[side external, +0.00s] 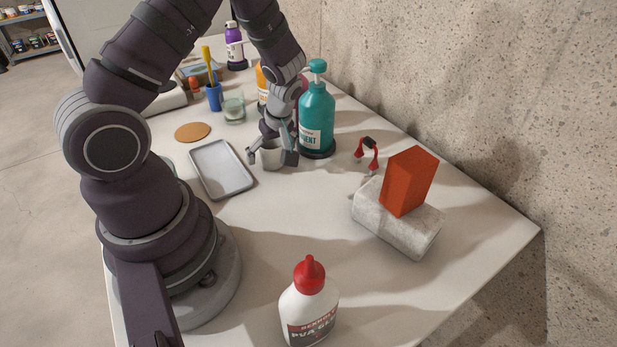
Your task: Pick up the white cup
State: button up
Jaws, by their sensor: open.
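The cup (270,157) is small and pale, and stands on the white table left of the teal pump bottle. My gripper (272,158) points down over it with its fingers spread, one on the left and one on the right of the cup. The gripper is open, and the cup sits between the fingers. The fingers and palm hide part of the cup. I cannot tell whether a finger touches it.
The teal pump bottle (317,118) stands close on the right. A grey tray (222,170) lies to the left, with a cork disc (192,131) and a clear glass (233,107) behind. A red brick (410,181) rests on a stone block (385,226). The front middle table is clear behind the glue bottle (309,305).

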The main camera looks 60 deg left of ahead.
jog(key=shift+c, duration=0.3)
jog(key=c, duration=0.9)
jog(key=shift+c, duration=0.3)
jog(key=shift+r, duration=0.15)
